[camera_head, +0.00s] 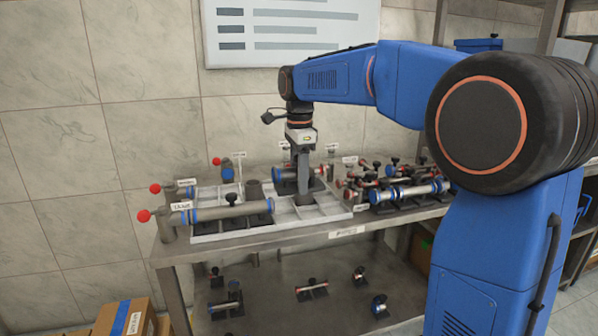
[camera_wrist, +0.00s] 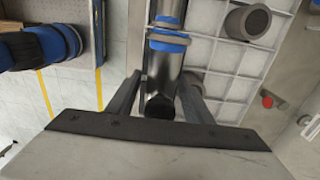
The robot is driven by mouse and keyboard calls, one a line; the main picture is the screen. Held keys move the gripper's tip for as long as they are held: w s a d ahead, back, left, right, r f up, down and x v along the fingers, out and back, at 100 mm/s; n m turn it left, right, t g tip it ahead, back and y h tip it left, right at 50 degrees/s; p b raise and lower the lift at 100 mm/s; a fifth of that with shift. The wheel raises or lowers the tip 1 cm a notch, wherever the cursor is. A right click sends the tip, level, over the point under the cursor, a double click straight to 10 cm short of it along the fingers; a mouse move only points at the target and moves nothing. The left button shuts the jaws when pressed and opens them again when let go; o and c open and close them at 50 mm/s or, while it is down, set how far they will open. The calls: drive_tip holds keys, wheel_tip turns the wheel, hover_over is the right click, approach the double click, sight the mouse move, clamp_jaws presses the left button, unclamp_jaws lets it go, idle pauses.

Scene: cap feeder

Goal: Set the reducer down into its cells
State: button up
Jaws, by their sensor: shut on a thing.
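In the head view my gripper (camera_head: 303,170) points down over the white tray with cells (camera_head: 318,213). The tray also shows in the wrist view (camera_wrist: 228,55).
A grey hollow cylinder (camera_wrist: 247,22) stands in tray cells. Several clamped fittings (camera_head: 405,192) crowd the table's right. A lower shelf (camera_head: 270,290) holds several small fittings. A cardboard box (camera_head: 125,317) stands at lower left.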

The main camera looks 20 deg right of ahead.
sight(299, 214)
drive_tip(key=shift+f, duration=3.85)
drive_tip(key=shift+s+f, duration=0.2)
drive_tip(key=shift+f, duration=0.7)
drive_tip(key=o, duration=1.5)
wheel_tip(299, 214, up, 19)
drive_tip(key=shift+r, duration=0.1)
